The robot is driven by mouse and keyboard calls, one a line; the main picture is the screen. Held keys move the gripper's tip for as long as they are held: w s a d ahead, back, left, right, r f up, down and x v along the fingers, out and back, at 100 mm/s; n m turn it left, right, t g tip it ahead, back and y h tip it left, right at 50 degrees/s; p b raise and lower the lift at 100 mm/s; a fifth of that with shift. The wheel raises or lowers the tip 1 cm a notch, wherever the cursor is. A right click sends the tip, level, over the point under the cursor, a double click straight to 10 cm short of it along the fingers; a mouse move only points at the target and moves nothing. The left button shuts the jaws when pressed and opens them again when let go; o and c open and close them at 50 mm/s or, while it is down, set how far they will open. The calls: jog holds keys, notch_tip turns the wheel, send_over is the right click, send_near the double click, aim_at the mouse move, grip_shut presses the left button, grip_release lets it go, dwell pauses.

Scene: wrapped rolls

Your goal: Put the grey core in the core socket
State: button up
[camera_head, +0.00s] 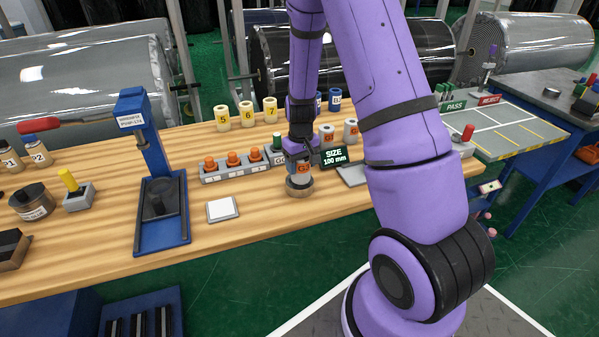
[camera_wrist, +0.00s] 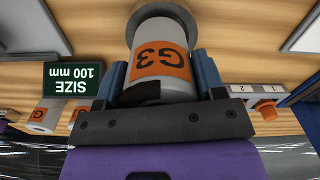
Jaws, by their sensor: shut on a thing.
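My gripper (camera_head: 300,160) is shut on the grey core (camera_wrist: 160,32), which carries an orange G3 label; the fingers (camera_wrist: 162,78) press it from both sides in the wrist view. The core (camera_head: 299,181) is upright in the head view, partly hidden by the gripper.
A green SIZE 100 mm sign (camera_head: 335,157) stands close to the right of my gripper. A grey rack (camera_head: 236,170) with orange plugs is to the left, and other grey cores (camera_head: 350,130) stand behind. A white pad (camera_head: 222,209) and a blue press (camera_head: 160,215) are further left.

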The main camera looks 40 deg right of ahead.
aim_at(300, 172)
jog(key=shift+w+f, duration=0.2)
jog(key=shift+w, duration=0.1)
jog(key=shift+f, duration=1.6)
jog(key=shift+f, duration=0.1)
jog(key=o, duration=1)
